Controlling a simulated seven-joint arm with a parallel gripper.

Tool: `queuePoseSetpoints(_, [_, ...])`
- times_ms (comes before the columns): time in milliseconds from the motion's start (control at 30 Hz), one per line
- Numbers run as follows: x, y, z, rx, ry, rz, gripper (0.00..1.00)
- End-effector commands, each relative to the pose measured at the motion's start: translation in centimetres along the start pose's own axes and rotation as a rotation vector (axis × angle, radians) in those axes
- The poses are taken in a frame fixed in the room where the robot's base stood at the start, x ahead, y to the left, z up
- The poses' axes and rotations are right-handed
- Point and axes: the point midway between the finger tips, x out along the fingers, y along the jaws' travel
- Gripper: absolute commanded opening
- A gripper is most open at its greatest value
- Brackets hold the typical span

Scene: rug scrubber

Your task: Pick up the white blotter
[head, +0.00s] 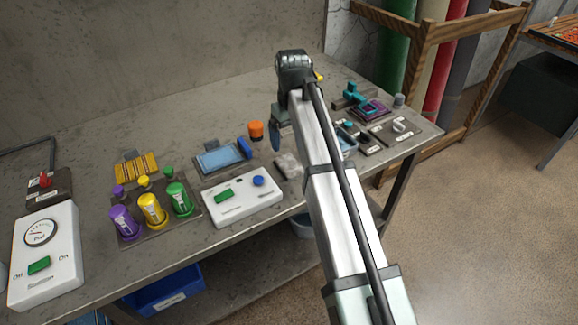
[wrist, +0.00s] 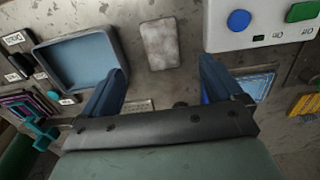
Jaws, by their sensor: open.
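The white blotter (head: 288,165) is a small pale, mottled block lying on the grey table, just right of the white control box in the head view. In the wrist view the blotter (wrist: 160,43) lies beyond my fingertips, roughly in line with the gap between them. My gripper (wrist: 162,66) has its two blue fingers spread wide, with nothing between them. In the head view my gripper (head: 275,136) hangs above the table, behind the blotter; only one blue finger shows clearly.
The white control box (wrist: 260,22) with blue and green buttons stands close beside the blotter. A blue tray (wrist: 82,62) lies on its other side. An orange cylinder (head: 256,130) and a light-blue pad (head: 218,158) are nearby. Colored bottles (head: 152,208) stand further left.

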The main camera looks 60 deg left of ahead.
Motion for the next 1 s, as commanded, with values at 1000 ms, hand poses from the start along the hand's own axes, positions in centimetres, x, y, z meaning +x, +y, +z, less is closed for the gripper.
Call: queuePoseSetpoints(1000, [10.0, -0.1, 0.2, 0.001, 0.0, 0.0, 0.94])
